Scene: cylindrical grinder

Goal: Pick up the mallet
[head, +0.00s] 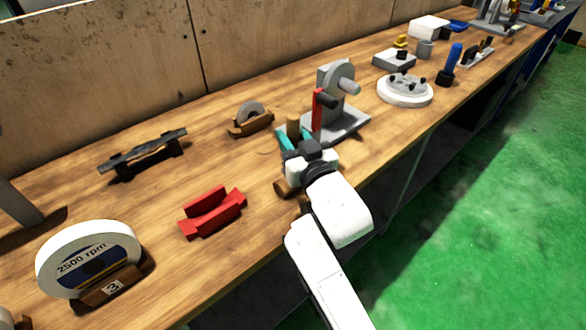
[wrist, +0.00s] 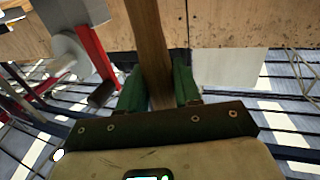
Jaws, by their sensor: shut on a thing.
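The mallet's wooden handle (wrist: 149,40) runs up the wrist view between the green fingers of my gripper (wrist: 160,88). My gripper is shut on this handle. In the head view, my gripper (head: 294,139) is over the front part of the bench, and a tan wooden end of the mallet (head: 293,128) shows by the teal fingers. A brown rounded piece (head: 283,188) shows below and left of my gripper, probably the mallet's head. The rest of the mallet is hidden by my gripper, and I cannot tell whether it touches the bench.
A grey fixture with a red lever (head: 317,110) stands close behind and right of my gripper. Red V-blocks (head: 213,212) and a grinding wheel marked 2500 rpm (head: 88,255) are left on the wooden bench (head: 165,215). A round white plate (head: 405,97) lies farther right.

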